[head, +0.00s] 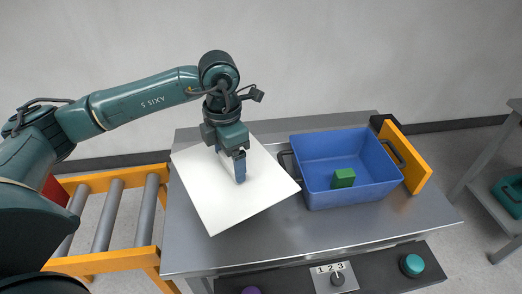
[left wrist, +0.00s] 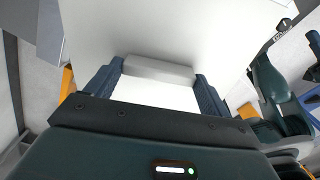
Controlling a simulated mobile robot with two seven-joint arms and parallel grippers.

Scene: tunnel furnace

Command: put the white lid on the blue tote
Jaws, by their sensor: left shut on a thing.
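The white lid (head: 258,197) is a flat square plate at the left part of the grey table, left of the tote. My left gripper (head: 239,167) is above it, shut on its raised white handle; the handle also shows between the two blue fingers in the left wrist view (left wrist: 158,70). I cannot tell how high the lid is above the table. The blue tote (head: 338,196) stands open on the table at the right, with dark side handles and a green block (head: 343,178) inside. The lid's right corner is close to the tote's left handle. My right gripper is not in view.
The grey table (head: 290,236) is bare in front of the tote. An orange panel (head: 413,160) stands close to the tote's right side. An orange-framed roller conveyor (head: 104,215) is at the left. A control panel with a knob (head: 337,279) and a green button (head: 411,265) is at the front.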

